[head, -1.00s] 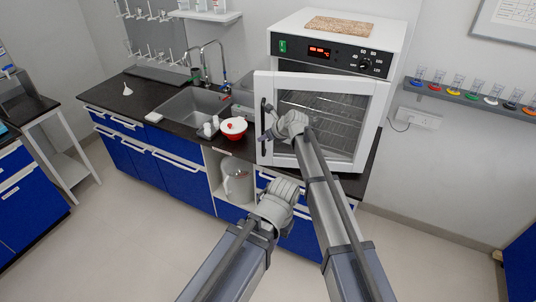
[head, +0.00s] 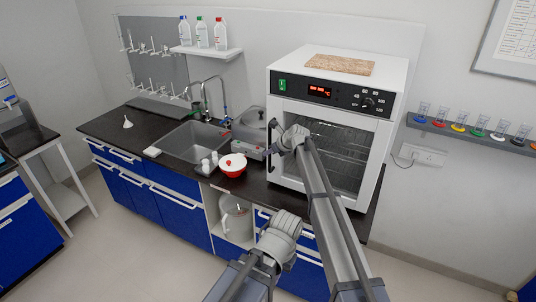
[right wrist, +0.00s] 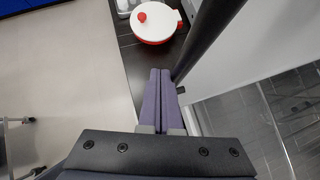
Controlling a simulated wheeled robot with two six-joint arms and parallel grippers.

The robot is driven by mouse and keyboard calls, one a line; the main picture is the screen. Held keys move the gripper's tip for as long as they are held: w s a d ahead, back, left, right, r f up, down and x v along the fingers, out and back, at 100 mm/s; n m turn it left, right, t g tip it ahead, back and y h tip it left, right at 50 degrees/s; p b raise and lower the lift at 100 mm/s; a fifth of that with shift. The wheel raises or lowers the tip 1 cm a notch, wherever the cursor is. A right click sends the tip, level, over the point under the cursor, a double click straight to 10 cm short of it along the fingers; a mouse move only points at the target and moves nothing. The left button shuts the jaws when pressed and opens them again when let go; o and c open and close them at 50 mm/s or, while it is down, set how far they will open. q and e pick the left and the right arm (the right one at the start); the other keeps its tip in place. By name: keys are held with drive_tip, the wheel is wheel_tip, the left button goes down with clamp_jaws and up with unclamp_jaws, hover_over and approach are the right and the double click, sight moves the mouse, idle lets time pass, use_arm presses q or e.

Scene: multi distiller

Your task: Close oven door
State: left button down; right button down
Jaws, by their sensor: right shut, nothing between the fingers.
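The white oven (head: 335,110) stands on the dark counter. Its glass door (head: 345,160) sits flush or nearly flush with the oven front; a small gap cannot be ruled out. The dark vertical door handle (head: 271,150) is at the door's left edge and shows as a dark bar in the right wrist view (right wrist: 205,40). My right gripper (head: 292,136) is shut and empty, in front of the door's left side, close beside the handle; contact is unclear. My left gripper (head: 284,226) is lower, in front of the cabinets, its fingers unclear.
A red pot with a white lid (head: 232,165) stands on the counter left of the oven, near the sink (head: 192,142). A wall shelf (head: 470,133) with glassware is at the right. Open floor lies in front of the cabinets.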

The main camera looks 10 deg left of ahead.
idle(0.3)
drive_tip(key=p+v, duration=0.6)
drive_tip(key=v, duration=0.2)
drive_tip(key=s+d+f+n+g+h, duration=0.2)
drive_tip(key=s+d+n, duration=0.7)
drive_tip(key=s, duration=0.5)
drive_tip(key=s+d+f+n+g+h, duration=0.1)
drive_tip(key=s+d+f+n+h, duration=0.15)
drive_tip(key=s+d+n, duration=0.85)
drive_tip(key=s+d+f+n+g+h, duration=0.25)
drive_tip(key=s+d+n, duration=0.45)
drive_tip(key=s, duration=0.9)
drive_tip(key=s+a+f+n+h+b, duration=0.1)
drive_tip(key=s+a+f+n+b, duration=0.1)
drive_tip(key=s+a+f+b, duration=0.3)
drive_tip(key=a+f+b, duration=0.3)
drive_tip(key=a+b, duration=0.1)
drive_tip(key=shift+s+a+f+n, duration=0.2)
drive_tip(key=shift+s+a+n, duration=0.05)
drive_tip(key=shift+a+n, duration=0.05)
